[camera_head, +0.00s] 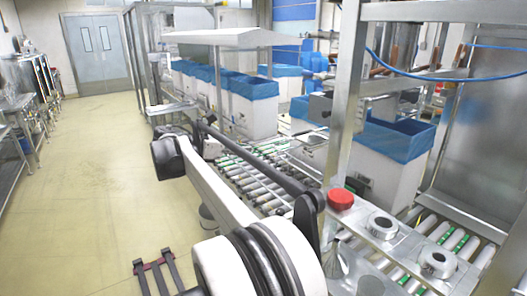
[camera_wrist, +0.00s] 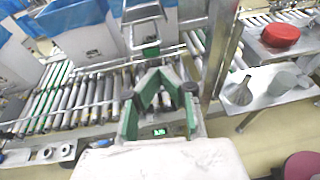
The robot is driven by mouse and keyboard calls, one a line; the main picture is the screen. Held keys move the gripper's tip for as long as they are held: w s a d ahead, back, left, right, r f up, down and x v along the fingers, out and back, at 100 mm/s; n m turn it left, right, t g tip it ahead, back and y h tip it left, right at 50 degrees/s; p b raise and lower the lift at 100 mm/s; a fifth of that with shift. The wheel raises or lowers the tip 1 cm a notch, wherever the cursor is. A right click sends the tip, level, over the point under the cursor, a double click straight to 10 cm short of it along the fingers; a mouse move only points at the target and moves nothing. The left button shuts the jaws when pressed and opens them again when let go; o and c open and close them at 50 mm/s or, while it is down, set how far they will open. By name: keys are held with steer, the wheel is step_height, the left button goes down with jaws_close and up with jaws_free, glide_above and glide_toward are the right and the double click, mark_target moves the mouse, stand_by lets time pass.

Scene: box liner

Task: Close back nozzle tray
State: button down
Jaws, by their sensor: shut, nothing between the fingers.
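In the wrist view my gripper (camera_wrist: 155,88) has green-padded fingers that are shut with nothing between them. It is above or in front of the roller conveyor; the gap cannot be judged. A grey metal tray-like part (camera_wrist: 143,13) with a green piece under it is ahead of the fingertips and apart from them. I cannot tell whether it is the back nozzle tray. In the head view, round metal nozzle-like parts (camera_head: 382,225) sit on a metal shelf at lower right. My arm covers part of the conveyor there, and my gripper cannot be made out clearly.
White boxes with blue liners (camera_head: 252,108) stand along the roller conveyor (camera_head: 245,185). A steel post (camera_head: 345,95) rises beside it. A red lid (camera_head: 341,198) and a metal funnel (camera_head: 337,262) are near the shelf. The floor at left is mostly clear.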

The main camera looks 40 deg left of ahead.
mark_target(276, 148)
steer(key=w+d+f+t+p, duration=0.1)
steer(key=w+f+p, duration=0.2)
steer(key=w, duration=0.8)
steer(key=shift+w+d+f+n, duration=0.15)
steer(key=shift+w+f+n, duration=0.05)
steer(key=shift+n, duration=0.1)
steer(key=shift+w, duration=0.1)
